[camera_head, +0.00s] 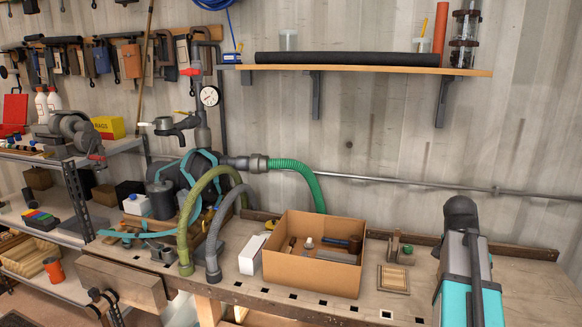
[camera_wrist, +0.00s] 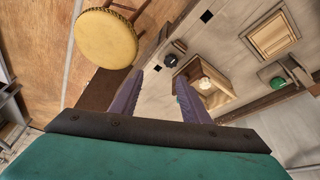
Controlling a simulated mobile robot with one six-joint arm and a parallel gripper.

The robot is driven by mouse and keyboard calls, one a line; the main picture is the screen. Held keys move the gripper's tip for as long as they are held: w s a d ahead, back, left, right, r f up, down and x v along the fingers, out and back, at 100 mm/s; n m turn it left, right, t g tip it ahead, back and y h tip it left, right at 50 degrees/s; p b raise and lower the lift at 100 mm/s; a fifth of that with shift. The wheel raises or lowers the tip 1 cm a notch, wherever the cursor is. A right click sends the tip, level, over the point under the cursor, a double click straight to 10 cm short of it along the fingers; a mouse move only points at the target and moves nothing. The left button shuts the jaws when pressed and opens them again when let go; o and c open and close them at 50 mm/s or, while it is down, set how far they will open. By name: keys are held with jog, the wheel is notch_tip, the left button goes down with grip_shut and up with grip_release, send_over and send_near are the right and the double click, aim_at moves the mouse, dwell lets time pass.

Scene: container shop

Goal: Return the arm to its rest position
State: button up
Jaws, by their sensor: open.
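My arm (camera_head: 468,265) shows at the right of the head view as a teal and dark grey link standing over the right end of the bench. My gripper is not visible in the head view. In the wrist view, my gripper (camera_wrist: 168,84) has two purple fingers held apart with nothing between them. Beyond the fingertips lie the bench top and a small open wooden box (camera_wrist: 222,98) with a pale round object in it. I cannot tell how far the fingers are from these.
A cardboard box (camera_head: 311,275) with tools stands on the workbench (camera_head: 240,291), beside a framed wooden tile (camera_head: 394,279). A shelf (camera_head: 370,70) hangs above. Hoses and a pump stand left. The wrist view shows a yellow stool (camera_wrist: 104,39) beside the bench.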

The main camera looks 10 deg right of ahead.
jog(key=s+a+f+n+g+y, duration=0.1)
jog(key=a+f+n, duration=0.1)
jog(key=a+f, duration=0.65)
jog(key=s+a+f+n+g, duration=0.1)
jog(key=a+f, duration=0.4)
jog(key=f, duration=0.7)
jog(key=s+a+f+n+g+y, duration=0.1)
jog(key=a+f+n+g, duration=0.1)
jog(key=a+f, duration=0.7)
jog(key=s+a+f+n+g+y, duration=0.1)
jog(key=s+a+f+n, duration=0.5)
jog(key=s+f, duration=0.5)
jog(key=s+a+f+n+y, duration=0.1)
jog(key=s+a+f+n, duration=0.5)
jog(key=s+a+f, duration=0.3)
jog(key=shift+s+f+g, duration=0.4)
jog(key=shift+s+f, duration=1.3)
jog(key=shift+f, duration=0.45)
